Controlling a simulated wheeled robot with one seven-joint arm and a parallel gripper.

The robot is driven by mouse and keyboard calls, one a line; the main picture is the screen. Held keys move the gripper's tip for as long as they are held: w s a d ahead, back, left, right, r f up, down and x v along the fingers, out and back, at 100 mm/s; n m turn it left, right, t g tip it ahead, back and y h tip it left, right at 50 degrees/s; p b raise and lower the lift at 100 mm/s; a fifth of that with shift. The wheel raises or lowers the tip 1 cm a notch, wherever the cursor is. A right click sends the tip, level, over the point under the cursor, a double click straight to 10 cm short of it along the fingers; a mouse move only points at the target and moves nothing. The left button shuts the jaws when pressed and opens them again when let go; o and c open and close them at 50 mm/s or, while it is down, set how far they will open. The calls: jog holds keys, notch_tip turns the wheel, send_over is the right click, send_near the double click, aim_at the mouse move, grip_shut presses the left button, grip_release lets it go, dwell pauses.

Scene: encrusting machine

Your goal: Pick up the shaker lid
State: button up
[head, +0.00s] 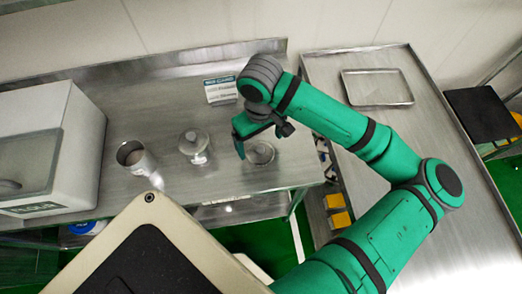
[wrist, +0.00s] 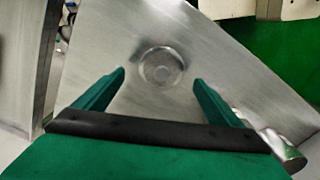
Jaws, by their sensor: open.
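A round, shallow metal piece that looks like the shaker lid (head: 261,154) lies on the steel table near its right end in the head view. In the wrist view this lid (wrist: 161,67) shows as a round disc with a raised rim. My gripper (head: 262,138) is open and points down above the lid. In the wrist view my gripper (wrist: 159,77) has its two fingers spread wide, with the lid just beyond the gap between their tips. Nothing is held, and the fingers appear apart from the lid.
A lidded metal pot (head: 194,147) and an open metal cup (head: 134,157) stand left of the lid. A small sign (head: 220,90) stands behind. A white machine (head: 50,145) fills the table's left end. A metal tray (head: 377,87) lies on the right table.

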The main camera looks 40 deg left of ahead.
aim_at(260, 149)
jog(key=f, duration=0.3)
jog(key=shift+s+f, duration=0.2)
jog(key=shift+f, duration=0.05)
jog(key=shift+w+f, duration=0.1)
jog(key=shift+f, duration=0.3)
jog(key=shift+d, duration=0.1)
jog(key=c, duration=1.1)
jog(key=shift+r, duration=0.2)
